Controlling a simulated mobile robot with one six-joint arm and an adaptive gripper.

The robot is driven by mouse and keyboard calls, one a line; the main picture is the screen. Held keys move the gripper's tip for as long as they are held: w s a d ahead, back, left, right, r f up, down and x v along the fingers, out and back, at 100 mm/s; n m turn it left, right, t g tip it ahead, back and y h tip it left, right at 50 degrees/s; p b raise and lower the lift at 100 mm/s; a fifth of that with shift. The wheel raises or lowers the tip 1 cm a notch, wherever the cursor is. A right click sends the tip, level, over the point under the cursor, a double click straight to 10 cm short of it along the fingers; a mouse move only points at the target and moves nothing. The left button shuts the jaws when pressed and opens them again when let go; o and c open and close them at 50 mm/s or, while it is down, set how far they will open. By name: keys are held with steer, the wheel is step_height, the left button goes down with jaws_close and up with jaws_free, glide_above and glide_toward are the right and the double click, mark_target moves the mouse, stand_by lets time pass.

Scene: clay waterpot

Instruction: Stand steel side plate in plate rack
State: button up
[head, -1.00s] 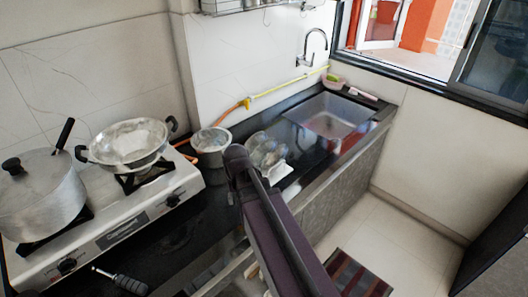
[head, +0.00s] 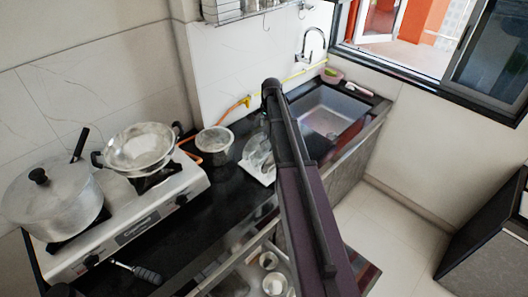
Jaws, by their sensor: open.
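What looks like a white plate rack (head: 259,172) stands on the black counter between the steel pot and the sink, with shiny round pieces in it. My arm hides its right side, so I cannot tell which pieces are plates. I cannot pick out the steel side plate with certainty. My arm rises from the bottom right across the middle of the head view, and my gripper does not show.
A gas stove (head: 130,225) at left bears a lidded pot (head: 52,208) and a wide steel pan (head: 138,150). A steel pot (head: 214,146) stands beside it. A black-handled utensil (head: 140,271) lies in front. The sink (head: 328,112) is at right. Cups (head: 272,284) sit below the counter.

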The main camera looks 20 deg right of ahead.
mark_target(266, 145)
steer(key=shift+f, duration=0.1)
steer(key=f+b, duration=0.2)
steer(key=b, duration=0.1)
steer(key=f+b, duration=0.2)
steer(key=f, duration=0.1)
steer(key=f+b, duration=0.3)
steer(key=shift+w+a+f+b, duration=0.2)
steer(key=shift+w+f+b, duration=0.05)
steer(key=shift+w+b, duration=0.15)
stand_by(0.4)
stand_by(0.4)
steer(key=f+b, duration=0.3)
steer(key=shift+w+d+f, duration=0.2)
steer(key=shift+d, duration=0.1)
steer(key=shift+w+a+f+b, duration=0.1)
steer(key=shift+f+b, duration=0.8)
steer(key=shift+b, duration=0.1)
steer(key=shift+c, duration=0.2)
jaws_close()
